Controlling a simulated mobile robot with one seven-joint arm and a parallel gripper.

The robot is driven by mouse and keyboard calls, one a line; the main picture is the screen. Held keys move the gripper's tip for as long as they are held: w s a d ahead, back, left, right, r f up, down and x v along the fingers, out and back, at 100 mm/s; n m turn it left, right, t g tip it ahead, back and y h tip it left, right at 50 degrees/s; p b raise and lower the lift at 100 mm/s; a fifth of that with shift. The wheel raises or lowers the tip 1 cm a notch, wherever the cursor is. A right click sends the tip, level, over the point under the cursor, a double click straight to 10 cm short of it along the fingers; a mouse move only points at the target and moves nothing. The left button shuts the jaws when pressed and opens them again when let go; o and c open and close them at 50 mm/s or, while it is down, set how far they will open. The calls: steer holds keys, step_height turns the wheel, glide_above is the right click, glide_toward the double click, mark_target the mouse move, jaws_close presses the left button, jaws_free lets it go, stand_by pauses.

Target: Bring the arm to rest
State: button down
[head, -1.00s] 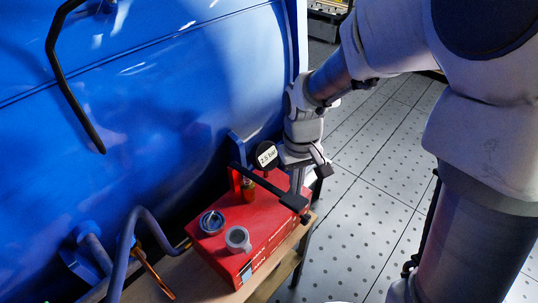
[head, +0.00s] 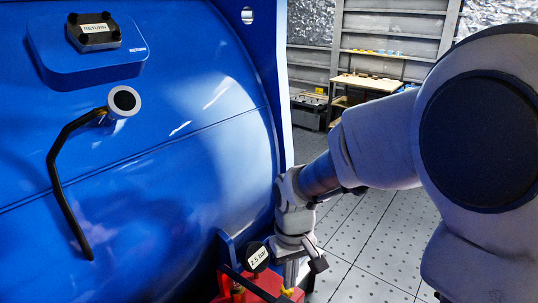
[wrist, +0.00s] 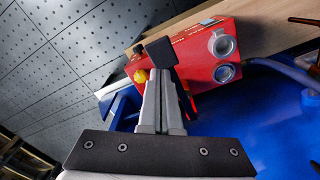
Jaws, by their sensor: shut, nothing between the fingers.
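I cannot tell whether the fingers touch the box. My arm reaches in from the right, bent at the elbow.
A large blue tank (head: 150,190) with a black handle (head: 58,180) fills the left. Two grey round fittings (wrist: 222,46) are on the red box, and a yellow part (wrist: 140,77) shows near the fingers. Perforated floor (head: 365,250) is open at right; shelving (head: 390,45) stands behind.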

steer(key=s+d+r+m+t, duration=0.4)
steer(key=s+d+r, duration=0.6)
steer(key=r, duration=0.5)
steer(key=shift+s+d+t, duration=0.15)
steer(key=shift+s+t, duration=0.55)
steer(key=shift+s, duration=0.5)
